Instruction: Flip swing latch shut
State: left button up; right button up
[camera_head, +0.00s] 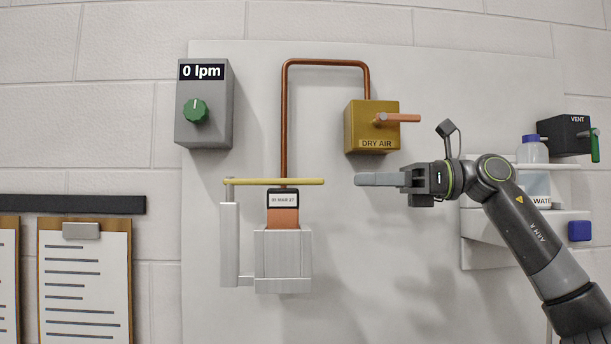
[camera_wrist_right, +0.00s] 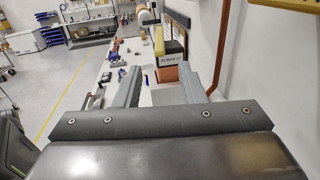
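The swing latch is a yellow bar (camera_head: 275,182) on a pivot at the top of a grey post. It lies level across the picture, just above a black-topped, labelled orange block (camera_head: 284,217) held in a metal fixture (camera_head: 283,258). In the right wrist view the bar's end (camera_wrist_right: 158,41) shows beyond the fingers. I cannot tell whether the bar touches the block. My right gripper (camera_head: 358,180) points left, a short way right of the bar's free end at similar height. Its fingers (camera_wrist_right: 161,67) are apart with nothing held between them. My left gripper is out of view.
A grey flow box (camera_head: 204,103) reading "0 lpm" is at upper left. A copper pipe (camera_head: 284,120) runs to the brass DRY AIR valve (camera_head: 372,127) with an orange handle above my gripper. Shelves with a bottle (camera_head: 532,150) and the VENT valve (camera_head: 566,135) are at right.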

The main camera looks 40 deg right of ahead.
aim_at(303, 180)
jog(key=p+x, duration=0.6)
jog(key=x, duration=0.4)
jog(key=shift+r, duration=0.2)
jog(key=shift+w+a+f+p, duration=0.2)
jog(key=shift+w+a+p, duration=0.2)
jog(key=shift+w+a, duration=0.15)
jog(key=shift+s, duration=0.1)
jog(key=shift+c, duration=0.5)
grip_shut()
